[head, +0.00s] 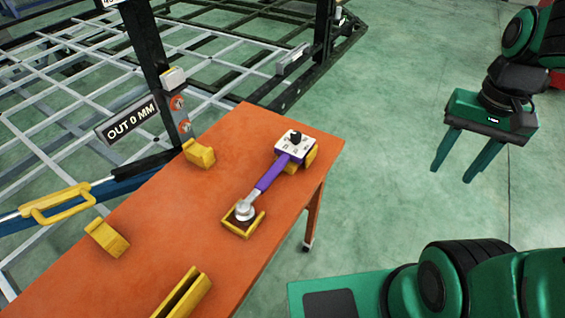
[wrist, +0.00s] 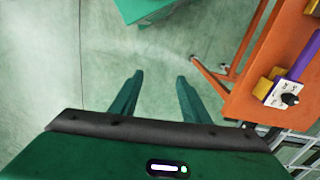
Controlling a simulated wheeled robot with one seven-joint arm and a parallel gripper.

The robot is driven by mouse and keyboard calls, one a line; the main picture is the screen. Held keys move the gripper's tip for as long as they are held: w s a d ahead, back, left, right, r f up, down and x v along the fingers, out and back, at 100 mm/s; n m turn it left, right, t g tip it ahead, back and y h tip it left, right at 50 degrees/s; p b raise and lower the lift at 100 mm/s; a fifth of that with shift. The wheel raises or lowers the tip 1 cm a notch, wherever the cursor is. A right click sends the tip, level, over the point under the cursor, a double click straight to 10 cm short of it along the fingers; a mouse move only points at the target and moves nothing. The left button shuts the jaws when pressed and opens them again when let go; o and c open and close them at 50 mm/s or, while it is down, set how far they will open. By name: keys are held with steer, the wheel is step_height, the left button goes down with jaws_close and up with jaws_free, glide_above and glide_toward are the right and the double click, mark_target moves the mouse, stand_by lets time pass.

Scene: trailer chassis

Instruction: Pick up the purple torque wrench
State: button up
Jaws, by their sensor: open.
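The purple torque wrench (head: 267,176) lies on the orange table (head: 178,213). Its silver head rests in a yellow cradle (head: 243,228) and its white boxy end with a black knob (head: 294,142) sits on another yellow holder. In the wrist view the wrench's purple shaft (wrist: 304,54) and white end show at the right edge; its silver head is out of that view. My gripper (head: 460,163) is open and empty, over the green floor to the right of the table, apart from the wrench. Its two fingers (wrist: 155,95) also show in the wrist view.
Empty yellow holders (head: 200,153) and (head: 107,238) stand on the table's left side. A black post with an "OUT 0 MM" sign (head: 127,120) and the grey chassis grid (head: 75,110) lie beyond the table. Open floor (head: 400,170) lies between table and gripper.

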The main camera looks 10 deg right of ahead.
steer(key=w+a, duration=0.7)
steer(key=w, duration=0.1)
steer(key=m, duration=0.1)
glide_above(279, 162)
steer(key=f, duration=0.6)
steer(key=shift+d+f, duration=0.2)
steer(key=shift+d, duration=0.05)
steer(key=shift+s+a+f, duration=0.1)
steer(key=shift+a+f, duration=0.05)
steer(key=shift+f, duration=1.4)
steer(key=shift+a+f, duration=0.1)
steer(key=shift+f, duration=1.4)
jaws_close()
